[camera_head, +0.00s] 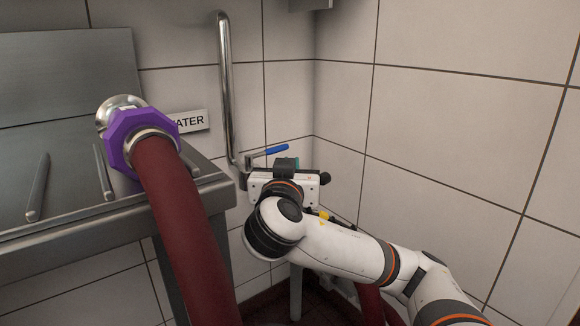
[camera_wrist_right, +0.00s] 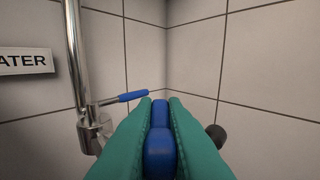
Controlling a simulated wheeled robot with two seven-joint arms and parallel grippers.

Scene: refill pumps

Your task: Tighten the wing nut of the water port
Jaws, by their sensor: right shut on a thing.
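A purple eight-sided collar (camera_head: 140,143) sits at the end of a dark red hose (camera_head: 183,225), against a chrome port (camera_head: 119,105) at the wall beside the WATER sign (camera_head: 190,121). My right gripper (camera_head: 286,165) is well to the right of the collar, near the wall corner. In the right wrist view its teal fingers (camera_wrist_right: 159,135) are shut on a blue rounded handle-like thing (camera_wrist_right: 159,145). Its full shape is hidden by the fingers. My left gripper is not in view.
A vertical chrome pipe (camera_head: 226,85) with a blue-gripped lever (camera_head: 277,149) stands between the collar and my right gripper. A metal counter (camera_head: 75,222) with rods on it is at left. A dark round knob (camera_wrist_right: 215,131) shows right of the fingers.

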